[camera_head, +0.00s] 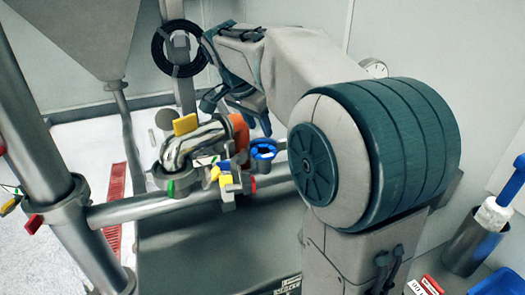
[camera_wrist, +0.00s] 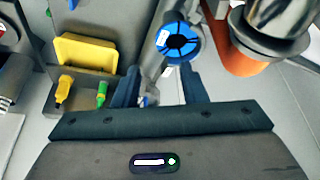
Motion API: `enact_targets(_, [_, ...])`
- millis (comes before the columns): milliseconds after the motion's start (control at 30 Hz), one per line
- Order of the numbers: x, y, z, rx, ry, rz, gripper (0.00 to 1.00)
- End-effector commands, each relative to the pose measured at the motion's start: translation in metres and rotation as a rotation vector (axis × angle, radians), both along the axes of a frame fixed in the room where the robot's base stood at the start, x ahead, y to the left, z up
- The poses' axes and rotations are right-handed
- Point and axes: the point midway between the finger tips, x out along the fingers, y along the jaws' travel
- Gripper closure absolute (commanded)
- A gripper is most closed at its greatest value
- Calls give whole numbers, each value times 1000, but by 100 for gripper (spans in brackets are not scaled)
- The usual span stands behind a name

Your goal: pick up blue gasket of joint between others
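The blue gasket is a ring with a dark centre. In the wrist view the blue gasket (camera_wrist: 194,41) lies beyond my fingertips, slightly right of the middle, with a white label on its left side. In the head view a blue ring (camera_head: 271,147) sits to the right of the cluttered pipe joint. My gripper (camera_wrist: 160,82) is open and empty, its two dark fingers apart. In the head view my gripper (camera_head: 238,110) is above and behind the joint, partly hidden by my arm.
A yellow block (camera_wrist: 86,52) and small yellow and green handles lie left of my fingers. An orange part (camera_wrist: 240,60) under a metal cylinder is close on the right. A horizontal metal pipe (camera_head: 130,210) and upright pipe (camera_head: 35,130) stand at left.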

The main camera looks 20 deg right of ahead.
Motion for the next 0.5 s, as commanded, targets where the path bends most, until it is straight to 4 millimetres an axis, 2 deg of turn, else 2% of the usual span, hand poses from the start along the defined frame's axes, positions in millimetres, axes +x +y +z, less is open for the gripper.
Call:
enact_targets(33, [1, -4, -11, 0, 4, 0, 61])
enact_targets(200, [6, -13, -36, 0, 3, 3, 61])
enact_targets(500, [12, -26, -58, 1, 3, -1, 61])
